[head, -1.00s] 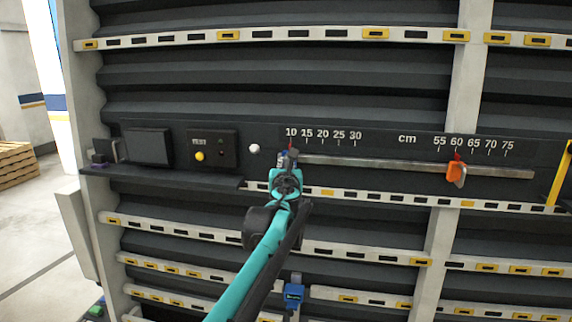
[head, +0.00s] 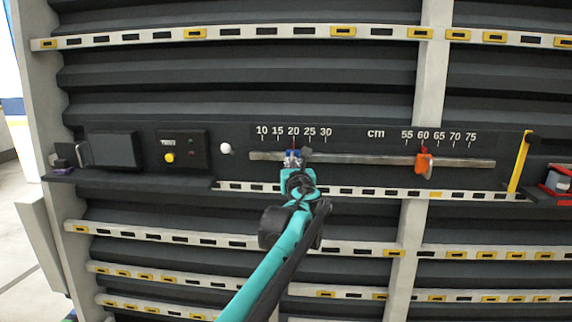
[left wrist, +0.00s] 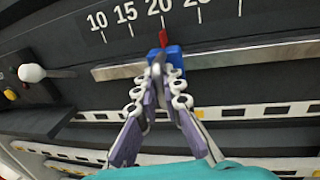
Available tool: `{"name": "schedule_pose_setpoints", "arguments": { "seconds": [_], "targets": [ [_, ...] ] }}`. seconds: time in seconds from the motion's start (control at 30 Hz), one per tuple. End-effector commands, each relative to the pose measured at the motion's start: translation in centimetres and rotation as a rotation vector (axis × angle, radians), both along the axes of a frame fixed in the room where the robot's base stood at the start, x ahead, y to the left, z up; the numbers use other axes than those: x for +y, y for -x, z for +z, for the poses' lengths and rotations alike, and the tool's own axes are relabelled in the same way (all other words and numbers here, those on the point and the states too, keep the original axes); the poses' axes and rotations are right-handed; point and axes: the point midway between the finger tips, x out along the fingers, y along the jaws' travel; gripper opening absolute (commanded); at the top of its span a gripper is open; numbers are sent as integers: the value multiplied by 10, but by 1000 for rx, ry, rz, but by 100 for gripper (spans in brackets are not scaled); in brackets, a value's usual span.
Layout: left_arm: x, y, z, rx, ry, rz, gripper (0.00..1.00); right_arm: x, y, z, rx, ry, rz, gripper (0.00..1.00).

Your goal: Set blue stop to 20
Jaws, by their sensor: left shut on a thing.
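The blue stop (left wrist: 172,57) sits on the metal rail (left wrist: 240,54) in the left wrist view. Its red pointer (left wrist: 163,38) stands just under the 20 mark on the cm scale. In the head view the blue stop (head: 291,157) shows only in part behind my gripper, below the 20. My left gripper (left wrist: 158,66) is shut on the blue stop; it also shows in the head view (head: 294,162). The printed scale (head: 293,131) runs from 10 to 30, then from 55 to 75. My right gripper is not in view.
An orange stop (head: 423,162) sits on the same rail near 60. A white knob (head: 225,148), a control box with a yellow button (head: 169,157) and a dark screen (head: 113,150) are to the left. A yellow bar (head: 520,162) stands at the rail's right.

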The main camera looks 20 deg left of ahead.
Motion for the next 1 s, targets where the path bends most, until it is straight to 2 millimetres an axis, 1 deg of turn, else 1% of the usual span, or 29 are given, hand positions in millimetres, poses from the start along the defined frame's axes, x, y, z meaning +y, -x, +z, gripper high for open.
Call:
{"name": "schedule_pose_setpoints", "arguments": {
  "seconds": [0.07,0.1,0.13,0.4,0.53,0.67,0.9,1.0],
  "targets": [
    [1,0,1,0,-1,2,0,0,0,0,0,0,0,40],
    [1,0,1,0,-1,2,13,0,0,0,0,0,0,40],
    [1,0,1,0,-1,2,18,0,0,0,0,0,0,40],
    [1,0,0,0,0,2,18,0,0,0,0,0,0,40],
    [-2,7,1,0,0,2,18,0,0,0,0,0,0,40],
    [-12,27,0,0,0,-1,18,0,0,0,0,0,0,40],
    [-34,75,0,0,-1,-1,18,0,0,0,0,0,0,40],
    [-41,91,0,0,-1,0,18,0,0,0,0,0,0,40]
  ]
}}
